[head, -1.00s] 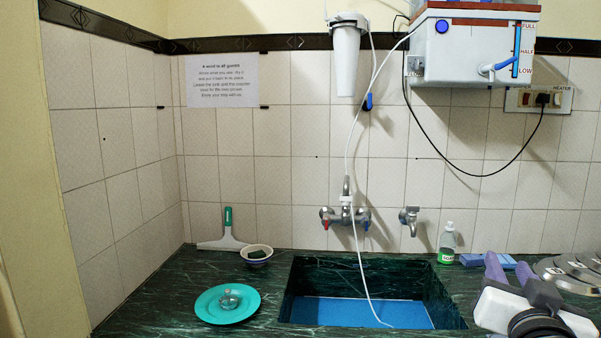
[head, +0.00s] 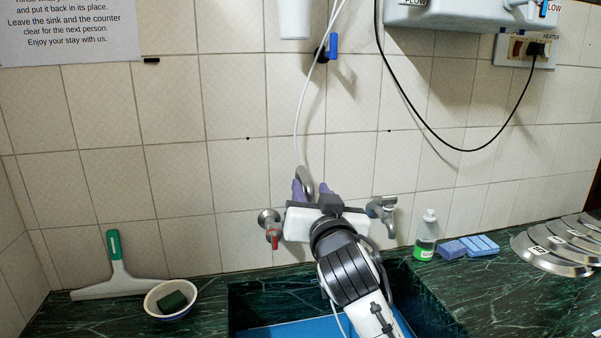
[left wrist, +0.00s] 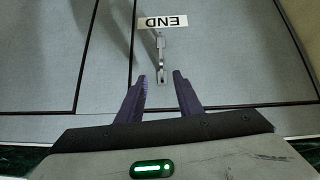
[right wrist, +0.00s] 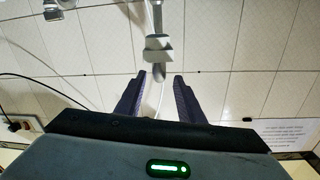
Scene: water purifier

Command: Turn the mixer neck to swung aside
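The wall mixer's chrome neck (head: 306,181) rises in a curve above the sink, in front of the tiled wall. Its red-marked left handle (head: 272,234) shows; my right gripper hides much of the mixer body. My right gripper (head: 312,187) is at the neck, its purple fingers apart. In the right wrist view, the neck's end (right wrist: 157,52) lies just beyond the open fingertips (right wrist: 161,77), roughly centred on the gap. I cannot tell whether they touch. My left gripper (left wrist: 159,76) is open and empty, facing a grey panel with a small metal hook (left wrist: 161,60).
A white hose (head: 300,120) hangs down to the neck. A soap bottle (head: 426,238), sponges (head: 470,246), metal lids (head: 560,245), a bowl (head: 158,309) and a squeegee (head: 118,275) line the counter.

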